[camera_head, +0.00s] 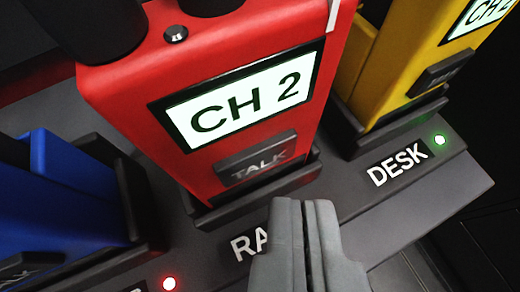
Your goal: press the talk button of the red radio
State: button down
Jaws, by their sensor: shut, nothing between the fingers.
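The red radio (140,90) stands in a dark charging base in the middle of the view, with a lit screen (245,103) reading "CH 2". Its talk button (257,163) is a dark grey bar marked "TALK" on the front, below the screen. My gripper (304,205) is shut and empty, with its fingers side by side. In the picture its tips lie below and slightly right of the talk button, over the base's front label, and appear apart from the button.
A yellow radio (402,60) stands at the right above a "DESK" label (397,163) with a green light (439,140). A blue radio (75,190) stands at the left. A red light (169,284) glows on the base (370,215) near the bottom. My fingers partly hide the middle label.

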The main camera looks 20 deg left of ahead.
jog(key=shift+w, duration=0.1)
dwell(0.7)
jog(key=shift+w+a, duration=0.2)
jog(key=shift+a, duration=0.05)
jog(key=shift+w+a, duration=0.25)
jog(key=shift+w, duration=0.15)
dwell(1.1)
jog(key=shift+s, duration=0.1)
dwell(1.3)
jog(key=shift+s+d, duration=0.5)
jog(key=shift+s, duration=0.15)
jog(key=s+d, duration=0.1)
jog(key=s, duration=0.1)
jog(key=s+d, duration=0.2)
dwell(0.5)
dwell(0.5)
